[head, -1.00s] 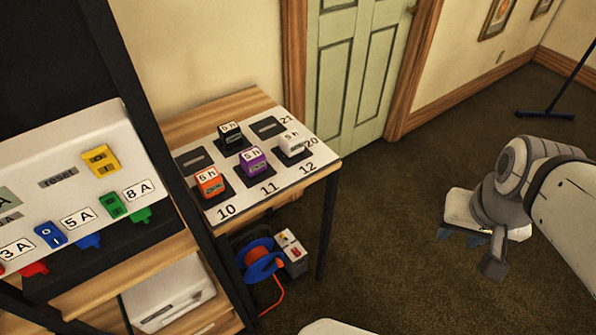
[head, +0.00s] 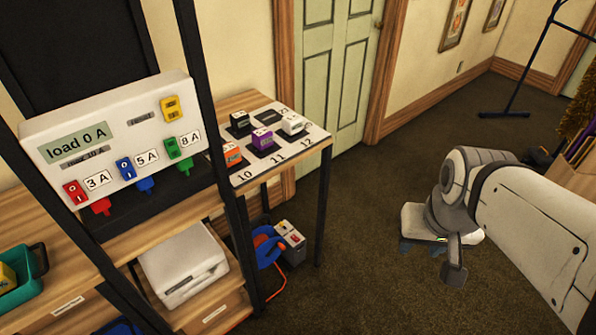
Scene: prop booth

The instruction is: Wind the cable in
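The cable reel (head: 266,246) has a blue body with an orange-red cable and stands on the floor under the small table, partly hidden behind the rack's post. An orange-red length of cable (head: 280,290) runs down from it along the floor. A grey box (head: 290,243) with a light top and red and yellow parts stands against the reel's right side. My gripper (head: 428,247) hangs over bare carpet at the right, well apart from the reel. Its fingers are mostly hidden by my wrist, so I cannot tell whether it is open.
The small table (head: 240,102) carries several coloured blocks on a numbered mat. The rack (head: 215,165) at left holds a load panel (head: 75,137), a white case (head: 183,265) and a teal bin (head: 22,281). A dark stand (head: 505,114) is at back right. Carpet between table and arm is clear.

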